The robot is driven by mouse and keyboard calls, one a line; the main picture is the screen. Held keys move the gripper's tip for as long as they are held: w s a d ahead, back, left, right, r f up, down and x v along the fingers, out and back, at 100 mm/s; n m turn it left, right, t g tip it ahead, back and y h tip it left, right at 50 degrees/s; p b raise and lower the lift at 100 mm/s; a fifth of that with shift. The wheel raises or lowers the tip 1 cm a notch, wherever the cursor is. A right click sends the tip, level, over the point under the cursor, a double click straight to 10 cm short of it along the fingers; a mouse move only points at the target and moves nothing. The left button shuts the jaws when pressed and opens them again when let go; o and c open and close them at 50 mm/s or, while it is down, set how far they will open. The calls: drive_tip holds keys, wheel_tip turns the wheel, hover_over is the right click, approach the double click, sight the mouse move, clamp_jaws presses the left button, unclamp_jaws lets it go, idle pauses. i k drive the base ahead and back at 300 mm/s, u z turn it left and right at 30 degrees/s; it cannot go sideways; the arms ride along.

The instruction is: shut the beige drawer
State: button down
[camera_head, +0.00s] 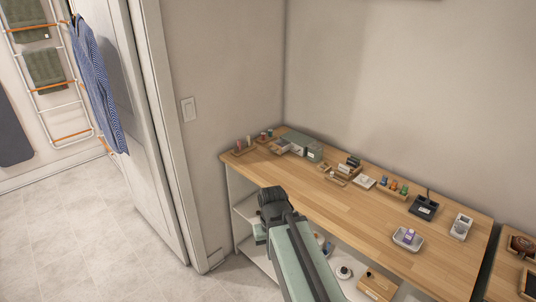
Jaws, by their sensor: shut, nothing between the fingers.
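My gripper's fingers cannot be made out, and nothing of mine touches the cabinet or drawer.
The wooden worktop (330,208) has a clear front strip. A wooden box (377,284) sits on the shelf below. Open floor (85,235) lies left.

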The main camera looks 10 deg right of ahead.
sight(274, 146)
drive_tip(key=u, duration=0.4)
drive_tip(key=i, duration=1.2)
drive_tip(key=u, duration=0.75)
drive_tip(key=i, duration=0.45)
drive_tip(key=u, duration=0.3)
drive_tip(key=k, duration=0.8)
drive_tip(key=u, duration=0.2)
drive_tip(key=i, duration=0.85)
drive_tip(key=z, duration=0.15)
